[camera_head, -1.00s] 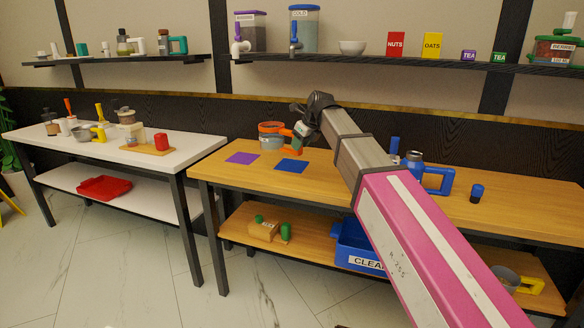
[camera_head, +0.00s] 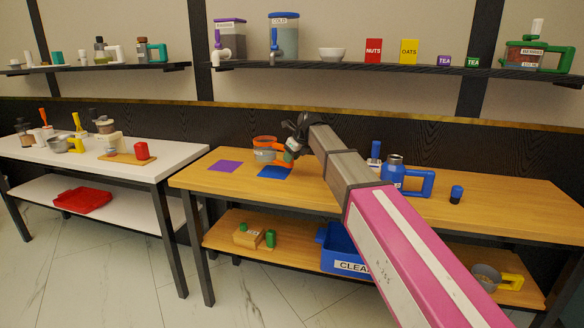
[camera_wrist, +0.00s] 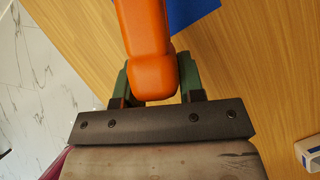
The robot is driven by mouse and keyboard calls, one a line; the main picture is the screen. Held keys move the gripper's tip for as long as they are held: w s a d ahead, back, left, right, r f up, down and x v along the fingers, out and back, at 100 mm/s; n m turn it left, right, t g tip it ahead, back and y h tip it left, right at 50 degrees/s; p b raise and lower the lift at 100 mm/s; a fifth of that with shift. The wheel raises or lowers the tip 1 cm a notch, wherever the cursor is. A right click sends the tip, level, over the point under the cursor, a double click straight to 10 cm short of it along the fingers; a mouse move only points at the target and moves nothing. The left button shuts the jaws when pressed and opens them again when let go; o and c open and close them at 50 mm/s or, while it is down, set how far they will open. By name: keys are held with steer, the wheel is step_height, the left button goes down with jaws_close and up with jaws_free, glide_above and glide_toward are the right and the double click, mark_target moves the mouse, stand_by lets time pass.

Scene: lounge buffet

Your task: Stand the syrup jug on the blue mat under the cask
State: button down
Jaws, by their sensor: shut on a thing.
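The syrup jug (camera_head: 264,145), clear with orange bands and an orange handle, is behind the blue mat (camera_head: 273,173) on the wooden counter. My gripper (camera_head: 291,153) is shut on the jug's handle at its right. In the wrist view the orange handle (camera_wrist: 150,55) sits between the green fingers, and part of the blue mat (camera_wrist: 190,12) shows beyond it. The jug looks upright; I cannot tell whether its base touches the counter. The cask with a blue lid and tap (camera_head: 283,36), labelled COLD, stands on the shelf above the blue mat.
A purple mat (camera_head: 225,166) lies left of the blue mat. A purple-lidded cask (camera_head: 230,40) stands left of the COLD one. A blue-handled jug (camera_head: 393,175) and a small dark blue-lidded container (camera_head: 456,195) stand to the right. The counter's front left is clear.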

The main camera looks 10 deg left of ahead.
mark_target(293, 165)
steer(key=shift+w+d+f, duration=0.1)
steer(key=shift+w+f, duration=0.05)
steer(key=shift+w, duration=0.05)
steer(key=shift+f, duration=2.1)
steer(key=c, duration=0.7)
jaws_free()
steer(key=shift+c, duration=0.2)
steer(key=v, duration=1.2)
